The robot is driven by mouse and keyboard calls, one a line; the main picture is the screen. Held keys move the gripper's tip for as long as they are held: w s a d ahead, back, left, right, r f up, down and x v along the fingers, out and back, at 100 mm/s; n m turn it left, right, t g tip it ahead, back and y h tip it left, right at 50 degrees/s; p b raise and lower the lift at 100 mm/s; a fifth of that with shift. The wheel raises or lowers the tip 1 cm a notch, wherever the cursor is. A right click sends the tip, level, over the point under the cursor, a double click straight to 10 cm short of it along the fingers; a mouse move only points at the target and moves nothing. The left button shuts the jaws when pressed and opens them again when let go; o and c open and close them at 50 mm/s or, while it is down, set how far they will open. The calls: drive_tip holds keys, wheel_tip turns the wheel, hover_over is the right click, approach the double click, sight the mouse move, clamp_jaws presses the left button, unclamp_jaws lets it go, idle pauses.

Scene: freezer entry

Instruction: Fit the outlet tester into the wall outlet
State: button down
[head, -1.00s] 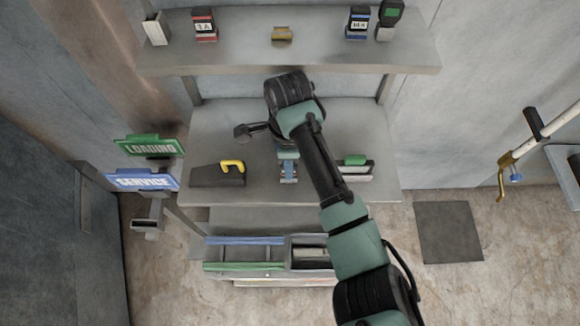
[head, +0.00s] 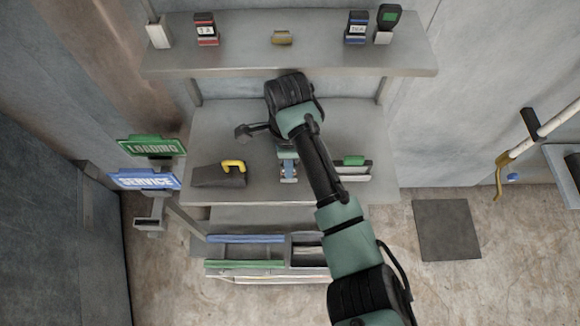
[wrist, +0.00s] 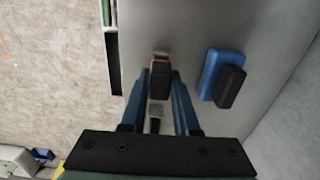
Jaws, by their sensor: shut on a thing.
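My gripper (wrist: 158,85) points down over the grey bench. In the wrist view its two blue fingers are shut on a small dark block with orange-brown edges (wrist: 160,78), which I take to be the outlet tester. A grey piece shows just beyond the block, and I cannot tell whether they touch. In the head view the gripper (head: 288,172) is at the middle of the bench's front, and the held block is barely visible there. I cannot make out a wall outlet for certain; my arm hides part of the bench.
A blue and black block (wrist: 222,78) lies on the bench beside the gripper. A grey block with a yellow handle (head: 233,168) is left, a green-handled item (head: 353,161) right. The shelf above (head: 240,55) holds several small devices. Green and blue signs (head: 152,146) stand left.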

drive_tip(key=shift+r+p, duration=0.25)
drive_tip(key=shift+p, duration=0.45)
drive_tip(key=shift+r, duration=0.1)
drive_tip(key=shift+r+p, duration=2.75)
drive_tip(key=shift+p, duration=0.5)
drive_tip(key=shift+f, duration=0.1)
